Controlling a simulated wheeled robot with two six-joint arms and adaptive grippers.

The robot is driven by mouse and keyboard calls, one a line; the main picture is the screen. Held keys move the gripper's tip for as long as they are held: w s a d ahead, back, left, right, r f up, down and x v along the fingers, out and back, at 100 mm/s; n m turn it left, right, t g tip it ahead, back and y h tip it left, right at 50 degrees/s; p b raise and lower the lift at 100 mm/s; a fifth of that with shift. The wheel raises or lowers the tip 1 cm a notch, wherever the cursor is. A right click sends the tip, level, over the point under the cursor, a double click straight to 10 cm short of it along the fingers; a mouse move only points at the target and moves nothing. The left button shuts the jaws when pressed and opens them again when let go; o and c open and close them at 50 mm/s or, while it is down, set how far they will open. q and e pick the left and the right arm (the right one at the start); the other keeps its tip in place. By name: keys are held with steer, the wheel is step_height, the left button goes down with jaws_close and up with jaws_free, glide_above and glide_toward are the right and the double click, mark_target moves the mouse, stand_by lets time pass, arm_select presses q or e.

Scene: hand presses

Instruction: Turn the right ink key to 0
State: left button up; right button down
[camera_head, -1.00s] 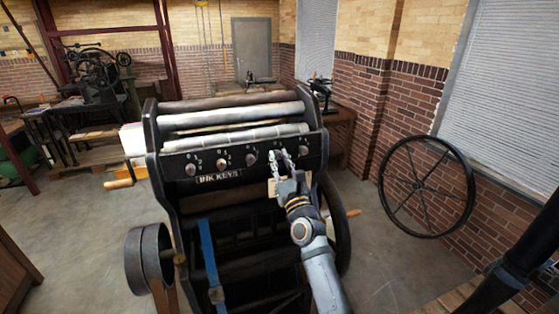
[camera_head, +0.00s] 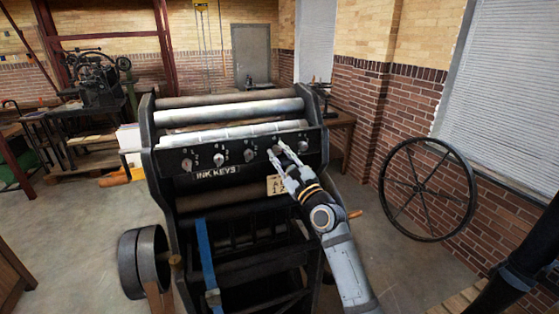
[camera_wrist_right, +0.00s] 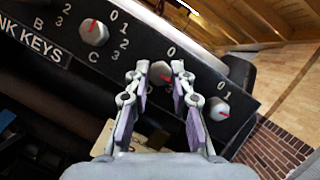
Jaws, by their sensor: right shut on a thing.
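The ink key panel of the press (camera_head: 213,173) carries a row of several grey knobs with red pointer marks. My right gripper (camera_head: 288,148) reaches the right part of this row. In the right wrist view, my gripper (camera_wrist_right: 158,80) has its fingers on both sides of the second knob from the right (camera_wrist_right: 160,72) and is shut on it. That knob's red mark points to the right in the picture; most of its numbers are hidden by the fingers. The rightmost ink key (camera_wrist_right: 219,108) stands free beside the right finger, its red mark pointing lower right. My left gripper is out of view.
The rollers (camera_head: 230,112) lie above the panel. A small tan card (camera_head: 275,185) is below my right gripper. A blue strap (camera_head: 207,255) hangs in front. A spoked wheel (camera_head: 428,188) leans by the brick wall.

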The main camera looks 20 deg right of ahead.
steer(key=n+y, duration=0.1)
steer(key=n, duration=0.1)
steer(key=n+g+y, duration=0.1)
steer(key=n, duration=0.2)
steer(key=shift+d+r+g, duration=0.15)
steer(key=shift+g, duration=0.15)
steer(key=n+g, duration=0.1)
steer(key=n, duration=0.2)
steer(key=shift+r, duration=0.15)
steer(key=shift+n+g+y+p, duration=0.35)
steer(key=shift+n+p, duration=0.3)
steer(key=shift+n, duration=0.45)
steer(key=n+p, duration=0.1)
steer(key=n, duration=0.1)
steer(key=n+g+p, duration=0.1)
steer(key=n+g+h+p, duration=0.1)
steer(key=n+p, duration=0.1)
steer(key=shift+r+n, duration=0.3)
steer(key=shift+f+n+g+h+p, duration=0.1)
steer(key=shift+n+g+h+p, duration=0.45)
steer(key=shift+n+p, duration=0.7)
steer(key=shift+f+n, duration=0.1)
steer(key=shift+n, duration=0.15)
steer(key=c, duration=1.1)
jaws_free()
steer(key=shift+c, duration=0.2)
